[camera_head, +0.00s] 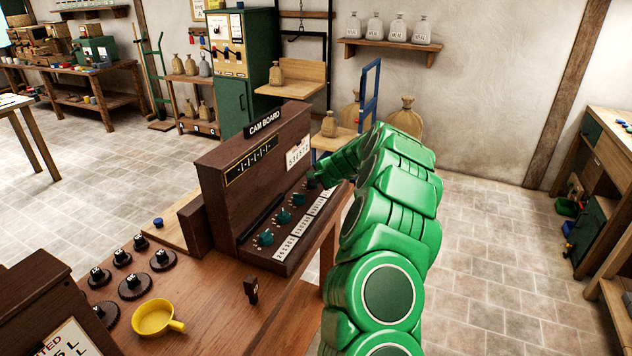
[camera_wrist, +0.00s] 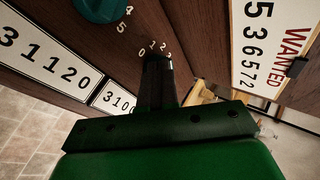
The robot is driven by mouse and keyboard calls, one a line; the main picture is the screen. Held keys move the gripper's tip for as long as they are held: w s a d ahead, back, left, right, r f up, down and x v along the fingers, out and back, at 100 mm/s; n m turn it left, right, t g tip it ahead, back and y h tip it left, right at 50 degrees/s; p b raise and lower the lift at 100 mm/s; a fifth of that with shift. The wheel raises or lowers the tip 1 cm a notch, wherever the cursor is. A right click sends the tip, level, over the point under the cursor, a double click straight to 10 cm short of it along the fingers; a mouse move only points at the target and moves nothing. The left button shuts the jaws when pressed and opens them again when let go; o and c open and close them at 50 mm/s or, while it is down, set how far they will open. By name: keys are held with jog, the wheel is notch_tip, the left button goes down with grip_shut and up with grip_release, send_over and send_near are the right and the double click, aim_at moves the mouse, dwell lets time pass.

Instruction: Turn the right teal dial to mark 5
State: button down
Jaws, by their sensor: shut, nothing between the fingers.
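The brown cam board (camera_head: 225,165) stands on the wooden bench, with a row of teal dials along its sloped front. Three dials show in the head view: the left one (camera_head: 265,238), a middle one (camera_head: 284,215) and another (camera_head: 299,198). My gripper (camera_head: 314,182) is at the right end of the row and hides what lies behind it. In the wrist view my gripper (camera_wrist: 157,65) is shut with nothing held. Its fingertips are over small white marks 0 to 3, and the right dial itself is hidden. A neighbouring teal dial (camera_wrist: 100,8) shows beside marks 4 and 5.
A white WANTED card (camera_wrist: 270,40) is on the board. White number cards (camera_head: 285,248) line the front below the dials. A yellow pan (camera_head: 158,317), black cams (camera_head: 134,286) and a dark upright peg (camera_head: 251,290) are on the bench.

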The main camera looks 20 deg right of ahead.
jog(key=shift+w+a+m+t+h, duration=0.15)
jog(key=shift+a+m+h, duration=0.1)
jog(key=shift+m+h, duration=0.5)
jog(key=shift+s+a+m+t+h, duration=0.15)
jog(key=shift+a+m+h, duration=0.1)
jog(key=shift+m+h, duration=0.45)
dwell(0.6)
jog(key=shift+w+a, duration=0.4)
jog(key=shift+a, duration=0.2)
jog(key=shift+w+a, duration=0.65)
jog(key=shift+w, duration=0.3)
dwell(1.1)
jog(key=shift+d, duration=0.1)
